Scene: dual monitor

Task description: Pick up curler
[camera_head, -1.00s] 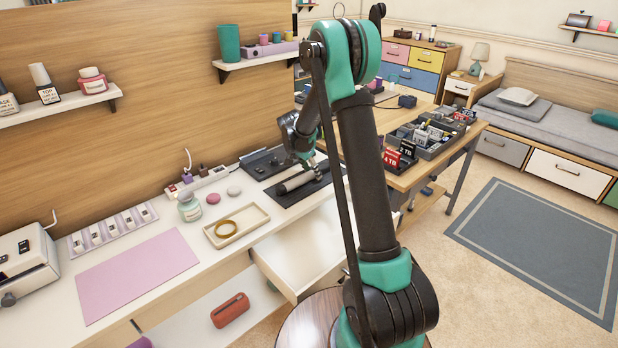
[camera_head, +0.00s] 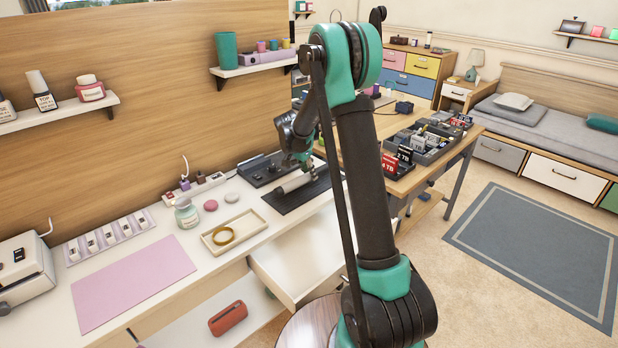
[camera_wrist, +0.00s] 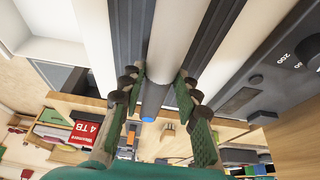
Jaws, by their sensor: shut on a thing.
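The curler (camera_head: 294,184) is a pale grey cylinder at the black mat (camera_head: 284,205) on the white desk, in the middle of the head view. In the wrist view the curler (camera_wrist: 178,40) is a long pale barrel with a darker end and a blue tip. My gripper (camera_wrist: 153,112) has its green-padded fingers on both sides of this end and is shut on it. In the head view my gripper (camera_head: 307,162) comes down over the curler's far end, and the fingertips are partly hidden. I cannot tell whether the curler still touches the mat.
A dark control unit (camera_head: 262,170) lies beside the mat. A wooden table (camera_head: 400,180) with a black organizer (camera_head: 440,140) stands to the right. The pink mat (camera_head: 130,280) is bare.

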